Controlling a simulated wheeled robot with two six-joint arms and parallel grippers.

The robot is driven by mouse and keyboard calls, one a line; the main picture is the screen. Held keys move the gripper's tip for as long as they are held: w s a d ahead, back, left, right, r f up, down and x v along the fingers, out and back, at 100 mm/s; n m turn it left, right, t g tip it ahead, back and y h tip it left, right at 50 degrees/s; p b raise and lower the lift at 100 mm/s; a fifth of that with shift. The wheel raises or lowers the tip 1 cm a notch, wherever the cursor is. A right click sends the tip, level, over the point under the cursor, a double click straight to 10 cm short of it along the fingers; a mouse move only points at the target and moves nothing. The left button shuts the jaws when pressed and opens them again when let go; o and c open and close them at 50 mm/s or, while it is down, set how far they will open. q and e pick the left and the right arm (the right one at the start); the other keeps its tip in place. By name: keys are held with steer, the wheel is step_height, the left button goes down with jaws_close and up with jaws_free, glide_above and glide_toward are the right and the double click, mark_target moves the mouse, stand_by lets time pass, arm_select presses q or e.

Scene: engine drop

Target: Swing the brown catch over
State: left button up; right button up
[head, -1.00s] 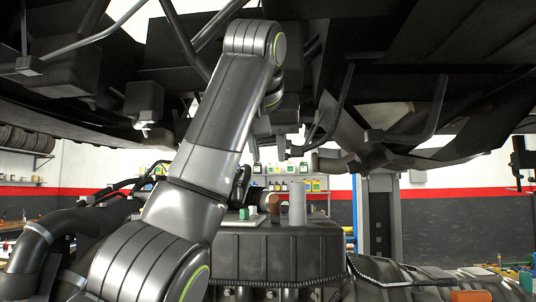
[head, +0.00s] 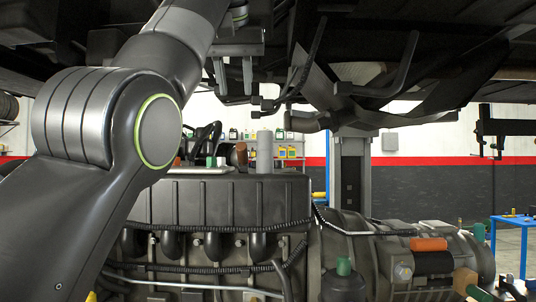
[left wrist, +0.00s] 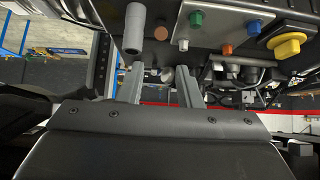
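On the engine top (head: 215,192) a small brown piece (head: 241,153), which I take for the brown catch, stands just left of an upright grey cylinder (head: 264,152). In the left wrist view the brown piece (left wrist: 161,33) shows as a round end beside the grey cylinder (left wrist: 133,38). My left gripper (head: 235,90) hangs above them, its two fingers apart with nothing between. In the left wrist view the fingers (left wrist: 159,72) point toward the brown piece and do not touch it. My right gripper is not in view.
The dark vehicle underside (head: 440,60) hangs low overhead. Green, orange, blue and yellow caps (left wrist: 287,45) sit along the engine top. An orange cylinder (head: 428,243) and a green-topped dark part (head: 344,281) are at the lower right. A blue table (head: 515,222) stands beyond.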

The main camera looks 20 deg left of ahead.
mark_target(241, 144)
arm_select(q)
steer(key=b+x, duration=0.2)
steer(key=x, duration=1.5)
steer(key=shift+w+a+f, duration=0.1)
steer(key=shift+w+a, duration=0.05)
steer(key=shift+w, duration=0.05)
